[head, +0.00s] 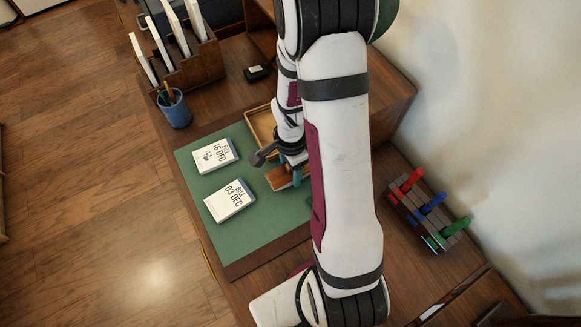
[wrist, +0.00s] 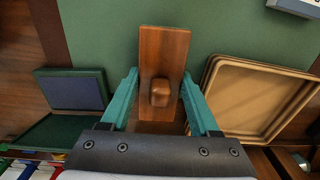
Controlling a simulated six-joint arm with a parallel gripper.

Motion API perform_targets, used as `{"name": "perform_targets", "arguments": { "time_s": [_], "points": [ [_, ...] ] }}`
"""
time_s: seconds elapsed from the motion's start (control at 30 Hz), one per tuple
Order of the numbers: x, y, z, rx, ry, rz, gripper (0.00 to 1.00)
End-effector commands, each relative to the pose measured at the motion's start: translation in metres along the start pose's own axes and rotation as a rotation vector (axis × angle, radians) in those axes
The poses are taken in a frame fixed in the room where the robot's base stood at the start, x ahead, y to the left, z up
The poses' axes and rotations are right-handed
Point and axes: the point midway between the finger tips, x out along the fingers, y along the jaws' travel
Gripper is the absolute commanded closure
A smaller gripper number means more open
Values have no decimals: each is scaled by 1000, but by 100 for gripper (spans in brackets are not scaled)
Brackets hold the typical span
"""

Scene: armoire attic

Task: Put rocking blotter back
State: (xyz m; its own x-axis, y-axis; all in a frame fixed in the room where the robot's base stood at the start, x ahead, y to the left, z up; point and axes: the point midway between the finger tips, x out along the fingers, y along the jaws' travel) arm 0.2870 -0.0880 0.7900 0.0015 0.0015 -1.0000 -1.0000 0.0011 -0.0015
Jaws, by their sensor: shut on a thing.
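The rocking blotter is a reddish-brown wooden block with a square knob (wrist: 160,50). In the wrist view it stands between the two teal fingers of my gripper (wrist: 160,80), which are shut on its sides. In the head view the blotter (head: 280,181) shows partly beside my gripper (head: 291,172), over the right part of the green desk mat (head: 232,231). My arm hides much of it there. I cannot tell whether it touches the mat or hangs just above it.
A shallow tan tray (wrist: 208,85) lies right of the blotter in the wrist view, an open ink pad (wrist: 75,90) left.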

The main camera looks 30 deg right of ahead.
Motion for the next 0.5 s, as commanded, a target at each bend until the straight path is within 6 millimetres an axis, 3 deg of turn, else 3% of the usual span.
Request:
{"name": "perform_targets", "arguments": {
  "time_s": [0.17,0.2,0.33,0.5],
  "points": [
    [2,0,0,-1,0,1,99],
    [2,0,0,-1,0,1,33],
    [2,0,0,-1,0,1,9],
    [2,0,0,-1,0,1,8]
  ]
}}
